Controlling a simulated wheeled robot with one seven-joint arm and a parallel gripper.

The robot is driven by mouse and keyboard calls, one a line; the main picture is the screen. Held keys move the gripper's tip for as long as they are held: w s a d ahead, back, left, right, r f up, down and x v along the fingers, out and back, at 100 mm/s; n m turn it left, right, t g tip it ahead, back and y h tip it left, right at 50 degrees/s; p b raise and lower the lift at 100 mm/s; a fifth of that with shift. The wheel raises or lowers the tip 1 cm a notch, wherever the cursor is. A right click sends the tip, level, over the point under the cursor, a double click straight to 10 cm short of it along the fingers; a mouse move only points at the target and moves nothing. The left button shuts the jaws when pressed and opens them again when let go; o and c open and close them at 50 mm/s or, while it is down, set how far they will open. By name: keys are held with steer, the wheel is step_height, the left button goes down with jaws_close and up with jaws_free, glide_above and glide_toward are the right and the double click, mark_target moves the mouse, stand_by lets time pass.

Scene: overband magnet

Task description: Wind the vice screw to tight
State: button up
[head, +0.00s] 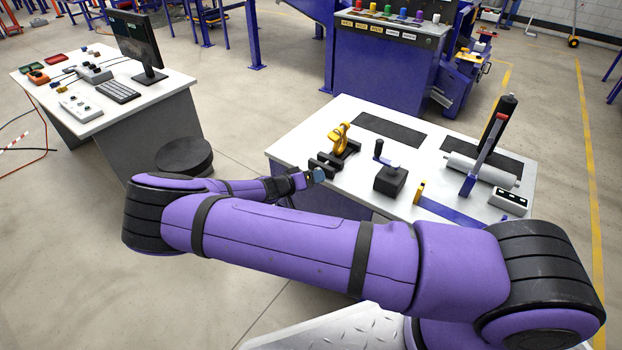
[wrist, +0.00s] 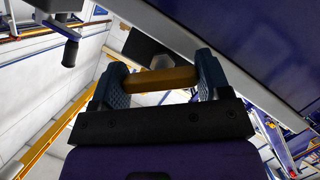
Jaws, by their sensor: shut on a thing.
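The black vice (head: 322,164) sits at the near left edge of the white workbench, with a yellow hook-shaped piece (head: 341,136) standing at its far end. My gripper (head: 319,176) is at the bench edge, at the vice's near end. In the wrist view, the blue fingers of my gripper (wrist: 164,76) are on either side of a yellow bar (wrist: 160,79), apparently the handle of the vice screw, and are shut on it. A dark block (wrist: 145,46) shows just behind the bar. The screw itself and the gap between the vice jaws cannot be made out.
On the workbench (head: 290,149) stand a black block with a crank (head: 390,178), a blue strip (head: 450,210), a grey roller (head: 482,169) and a tall lever (head: 480,160). A desk with a monitor (head: 138,44) and a dark round stool (head: 184,155) are at left.

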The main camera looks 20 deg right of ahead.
steer(key=m+t+y, duration=0.1)
steer(key=m+y, duration=0.1)
steer(key=m, duration=0.1)
steer(key=shift+m+t, duration=0.4)
steer(key=m+t+y, duration=0.1)
steer(key=m+t, duration=0.1)
steer(key=m, duration=0.1)
steer(key=shift+f, duration=0.1)
steer(key=shift+m, duration=0.4)
steer(key=o, duration=0.9)
steer(key=shift+o, duration=0.2)
steer(key=v, duration=1)
steer(key=shift+s+r, duration=0.3)
steer(key=shift+s, duration=0.05)
steer(key=shift+a, duration=0.15)
